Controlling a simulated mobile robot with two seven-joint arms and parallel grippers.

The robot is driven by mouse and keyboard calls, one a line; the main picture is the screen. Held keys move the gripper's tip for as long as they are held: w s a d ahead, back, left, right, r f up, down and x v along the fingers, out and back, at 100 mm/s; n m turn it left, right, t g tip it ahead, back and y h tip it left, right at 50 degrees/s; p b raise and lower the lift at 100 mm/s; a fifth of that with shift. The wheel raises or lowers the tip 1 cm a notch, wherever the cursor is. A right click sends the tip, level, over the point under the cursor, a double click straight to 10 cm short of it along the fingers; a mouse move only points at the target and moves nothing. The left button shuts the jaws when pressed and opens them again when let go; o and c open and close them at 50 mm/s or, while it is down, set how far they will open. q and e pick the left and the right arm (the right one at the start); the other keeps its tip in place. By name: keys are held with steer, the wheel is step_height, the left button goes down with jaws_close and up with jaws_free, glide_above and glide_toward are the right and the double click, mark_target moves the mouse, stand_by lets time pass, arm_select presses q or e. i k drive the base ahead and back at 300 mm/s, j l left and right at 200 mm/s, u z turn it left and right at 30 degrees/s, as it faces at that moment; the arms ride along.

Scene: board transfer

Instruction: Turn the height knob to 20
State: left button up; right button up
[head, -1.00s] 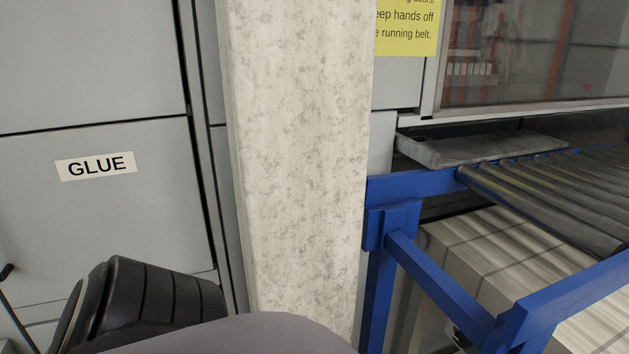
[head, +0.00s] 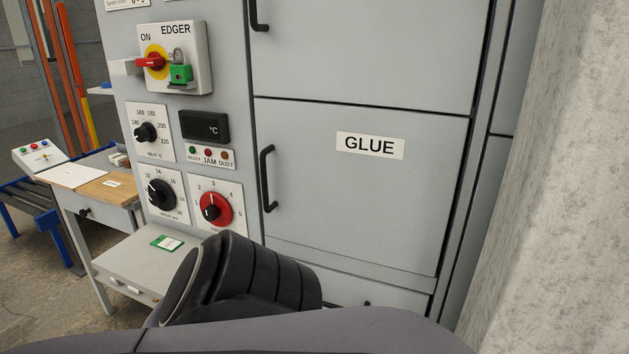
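The height knob (head: 161,194) is a black round knob on a white plate on the grey machine front, at the lower left of the head view. Its scale shows numbers including 12, 14, 16 and 20; the caption under it is too small to read surely. I cannot tell exactly which number its pointer marks. Nothing touches it. Neither gripper is in view; only a black ribbed part and a grey link of my own body show along the bottom.
Beside it are a red knob (head: 215,209) numbered up to 5, a black heat knob (head: 146,132) above, and the EDGER switch (head: 153,63) with a green padlock (head: 181,73). A grey shelf (head: 125,262) with a green card lies below. A pale pillar (head: 555,190) stands right.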

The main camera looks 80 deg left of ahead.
mark_target(161, 195)
steer(key=u, duration=3.5)
